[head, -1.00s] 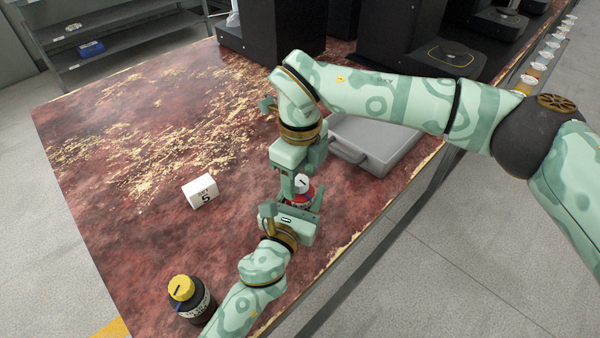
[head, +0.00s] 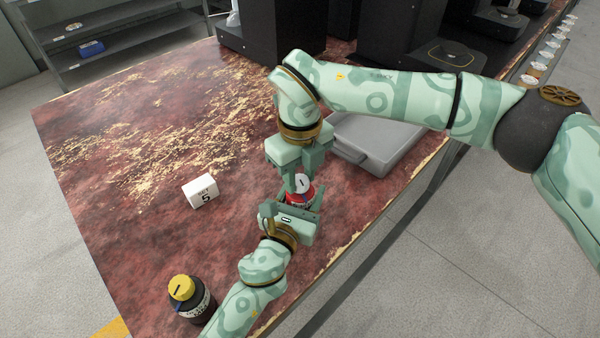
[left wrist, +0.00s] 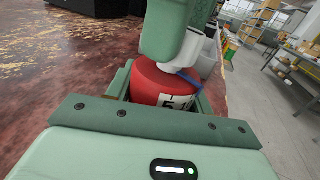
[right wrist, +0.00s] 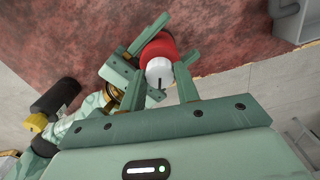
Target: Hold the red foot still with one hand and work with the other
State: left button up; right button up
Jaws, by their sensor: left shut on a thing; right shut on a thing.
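The red foot (head: 293,197) stands upright near the table's right edge, a white knob (head: 303,181) with a dark mark on its top. My left gripper (head: 296,203) is shut around the red foot from the near side. In the left wrist view the red foot (left wrist: 157,84) shows a white label with a 5 and a blue strip. My right gripper (head: 301,178) points down from above and is shut on the white knob. In the right wrist view the knob (right wrist: 159,70) sits between its fingers, which hide part of it in the left wrist view.
A dark bottle with a yellow cap (head: 181,288) stands by my left arm. A grey case (head: 375,143) lies behind my right gripper. Black machines (head: 280,28) stand at the back.

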aim_at(300, 179)
jog(key=m, duration=0.4)
jog(key=shift+w+m, duration=0.1)
jog(key=shift+m, duration=1.9)
pick_arm(q)
jog(key=shift+f, duration=0.1)
pick_arm(e)
jog(key=o, duration=1)
notch_tip(300, 179, up, 12)
